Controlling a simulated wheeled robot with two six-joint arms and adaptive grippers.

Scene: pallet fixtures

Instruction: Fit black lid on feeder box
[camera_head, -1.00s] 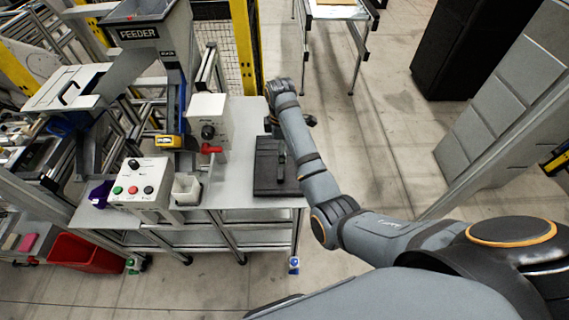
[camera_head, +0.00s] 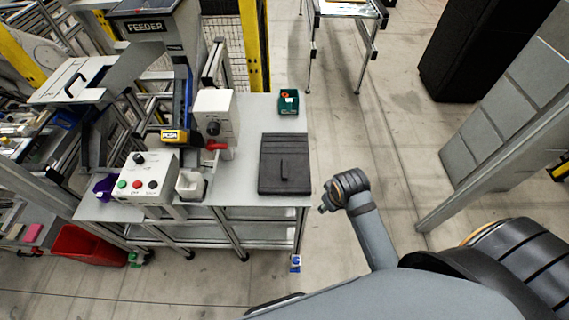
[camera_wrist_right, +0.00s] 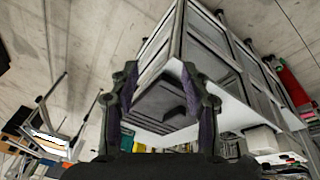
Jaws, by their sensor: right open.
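The black lid (camera_head: 286,160) lies flat on the right end of the grey table, its raised handle facing up. The lid also shows in the right wrist view (camera_wrist_right: 160,103), beyond the fingers. The feeder (camera_head: 150,30), a grey hopper labelled FEEDER, stands at the back left; its top is cut by the picture edge. My right gripper (camera_head: 326,207) is off the table's right edge, apart from the lid. In the right wrist view the right gripper (camera_wrist_right: 165,95) has its fingers spread with nothing between them. My left gripper is not in view.
A red crate (camera_head: 85,247) is at lower left.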

